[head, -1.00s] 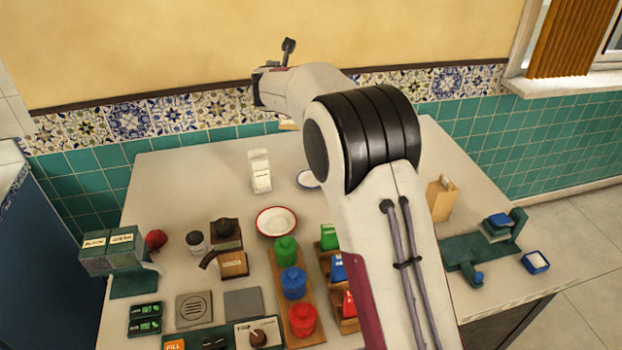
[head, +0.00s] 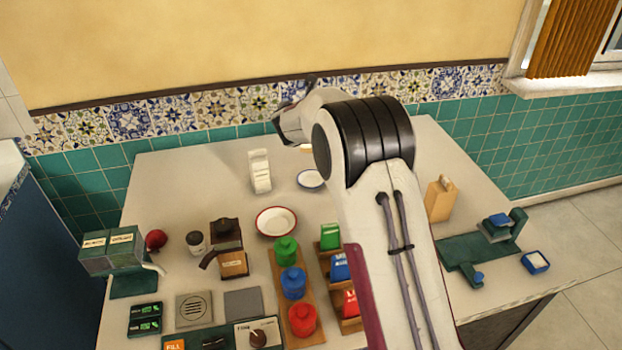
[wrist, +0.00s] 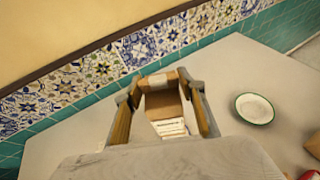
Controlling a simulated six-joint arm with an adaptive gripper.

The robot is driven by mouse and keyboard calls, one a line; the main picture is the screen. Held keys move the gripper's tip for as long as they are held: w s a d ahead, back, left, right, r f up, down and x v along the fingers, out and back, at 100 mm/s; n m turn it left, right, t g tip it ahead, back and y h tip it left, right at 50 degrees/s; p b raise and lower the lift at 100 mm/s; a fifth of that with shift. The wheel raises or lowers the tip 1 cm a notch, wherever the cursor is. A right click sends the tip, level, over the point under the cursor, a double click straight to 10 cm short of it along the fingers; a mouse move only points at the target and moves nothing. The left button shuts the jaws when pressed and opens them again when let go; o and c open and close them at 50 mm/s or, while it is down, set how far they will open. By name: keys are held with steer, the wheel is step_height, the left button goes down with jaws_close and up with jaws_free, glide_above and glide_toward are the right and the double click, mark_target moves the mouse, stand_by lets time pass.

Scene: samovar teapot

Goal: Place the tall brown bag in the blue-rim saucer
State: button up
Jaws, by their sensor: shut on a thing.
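My gripper (wrist: 165,112) is shut on a brown bag (wrist: 163,104), which sits between its two fingers in the wrist view and has a pale, lined patch at its lower part. In the head view my gripper (head: 290,126) is above the back of the table, and the bag is mostly hidden behind it; a small tan piece shows below the wrist. The blue-rim saucer (head: 311,179) lies on the table below and slightly right of the gripper in the picture. It looks empty, with its right side close to my arm's outline.
A white bag (head: 260,171) stands left of the blue-rim saucer, and a red-rim saucer (head: 276,222) lies nearer. A green-rim saucer (wrist: 255,108) shows in the wrist view. Another tan bag (head: 439,200) stands right of my arm. Several canisters and boxes fill the front.

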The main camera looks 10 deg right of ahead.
steer(key=shift+f, duration=0.55)
steer(key=shift+f, duration=3.1)
steer(key=shift+f, duration=2.45)
steer(key=o, duration=1.6)
steer(key=shift+c, duration=0.2)
steer(key=shift+r, duration=0.1)
